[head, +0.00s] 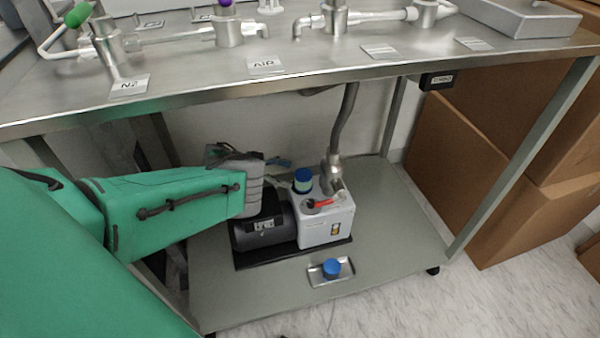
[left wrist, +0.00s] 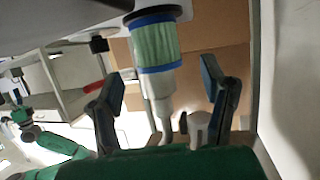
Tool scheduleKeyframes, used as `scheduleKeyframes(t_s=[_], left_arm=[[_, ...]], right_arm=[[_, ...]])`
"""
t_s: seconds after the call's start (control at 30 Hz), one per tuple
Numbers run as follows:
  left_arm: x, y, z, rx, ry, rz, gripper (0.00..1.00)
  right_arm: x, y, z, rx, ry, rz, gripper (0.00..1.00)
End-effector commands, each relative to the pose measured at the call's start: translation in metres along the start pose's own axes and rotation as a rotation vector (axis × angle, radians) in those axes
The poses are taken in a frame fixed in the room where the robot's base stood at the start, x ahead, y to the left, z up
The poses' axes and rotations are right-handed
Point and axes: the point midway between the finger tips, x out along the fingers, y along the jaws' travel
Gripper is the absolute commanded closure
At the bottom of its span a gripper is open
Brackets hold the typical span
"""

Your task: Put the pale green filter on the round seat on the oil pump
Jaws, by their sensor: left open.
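The pale green filter (head: 303,186), a pleated cylinder with blue end rings, stands upright at the top left of the white oil pump (head: 327,224). It shows large in the left wrist view (left wrist: 155,44), beyond the fingertips and roughly in line with the gap between them. My left gripper (head: 272,168) is just left of the filter in the head view. In the left wrist view its two fingers (left wrist: 162,82) are spread and nothing is between them. The filter's lower end is partly hidden, so I cannot tell whether it sits in the round seat. My right gripper is not in view.
A bent metal pipe (head: 345,125) rises from the pump beside the filter. A red-handled part (head: 319,204) lies on the pump top. The steel tabletop (head: 200,85) overhangs the shelf (head: 232,292).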

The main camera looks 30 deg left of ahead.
Motion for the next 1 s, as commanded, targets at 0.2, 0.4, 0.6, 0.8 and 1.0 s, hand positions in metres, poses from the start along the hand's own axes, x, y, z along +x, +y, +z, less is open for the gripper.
scheduleKeyframes(t_s=[0.2, 0.4, 0.6, 0.8, 1.0], left_arm=[[-0.046, -0.001, -0.002, -0.001, 0.000, -0.002, 0.34], [-0.063, 0.000, -0.001, 0.000, -0.001, 0.000, 0.34], [-0.065, 0.001, 0.000, 0.000, -0.001, 0.001, 0.34], [-0.066, 0.000, 0.001, -0.001, 0.000, 0.001, 0.34], [-0.065, 0.000, 0.001, -0.001, 0.000, 0.000, 0.34]], right_arm=[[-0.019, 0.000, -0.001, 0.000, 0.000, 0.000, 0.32], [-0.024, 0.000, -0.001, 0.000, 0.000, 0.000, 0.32], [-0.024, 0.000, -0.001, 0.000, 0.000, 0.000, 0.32], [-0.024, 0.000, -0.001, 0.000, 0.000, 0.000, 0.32], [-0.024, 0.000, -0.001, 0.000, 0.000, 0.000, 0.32]])
